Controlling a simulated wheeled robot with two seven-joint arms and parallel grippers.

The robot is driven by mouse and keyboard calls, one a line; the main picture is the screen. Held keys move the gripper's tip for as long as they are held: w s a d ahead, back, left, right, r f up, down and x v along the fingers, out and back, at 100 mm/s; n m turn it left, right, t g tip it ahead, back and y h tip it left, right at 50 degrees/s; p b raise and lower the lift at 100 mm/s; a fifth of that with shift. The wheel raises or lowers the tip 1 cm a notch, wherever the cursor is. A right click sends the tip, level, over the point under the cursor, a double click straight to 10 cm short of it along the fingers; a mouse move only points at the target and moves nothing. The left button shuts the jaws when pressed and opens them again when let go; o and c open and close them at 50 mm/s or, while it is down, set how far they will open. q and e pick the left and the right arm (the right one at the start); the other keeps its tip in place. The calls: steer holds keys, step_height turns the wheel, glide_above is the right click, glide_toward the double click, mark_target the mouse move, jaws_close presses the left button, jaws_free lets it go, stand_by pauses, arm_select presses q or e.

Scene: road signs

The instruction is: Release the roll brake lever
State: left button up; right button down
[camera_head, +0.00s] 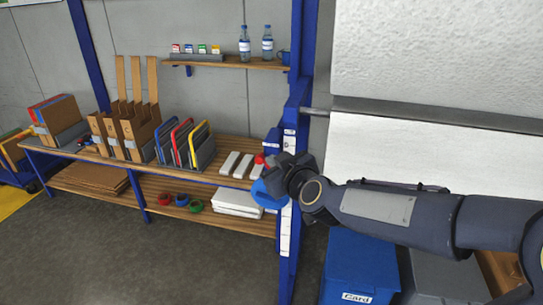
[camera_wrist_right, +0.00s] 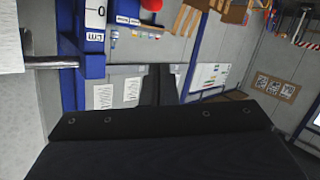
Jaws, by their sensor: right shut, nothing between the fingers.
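A red knob (camera_head: 259,158), which looks like the end of the brake lever, shows just left of the blue post (camera_head: 294,120), beside my right gripper. The same red knob shows at the top edge of the right wrist view (camera_wrist_right: 152,4); the rest of the lever is cut off or hidden. My right gripper (camera_head: 268,180) is shut and empty, close in front of the post and slightly right of and below the knob. In the wrist view its dark fingers (camera_wrist_right: 162,84) are together, apart from the knob. My left gripper is not in view.
A metal bar (camera_head: 316,111) runs from the post beside large white sheets (camera_head: 430,150). A wooden bench (camera_head: 222,180) with folders and boxes stands left. A blue bin (camera_head: 362,262) labelled Card stands below my right arm. The floor at the lower left is clear.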

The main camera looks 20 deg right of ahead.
steer(key=shift+s+a+r+p, duration=0.15)
steer(key=shift+s+r, duration=0.1)
steer(key=shift+s, duration=0.15)
steer(key=shift+s+d+r+p, duration=0.15)
steer(key=shift+s+r, duration=0.1)
steer(key=shift+s, duration=0.15)
steer(key=shift+a, duration=0.1)
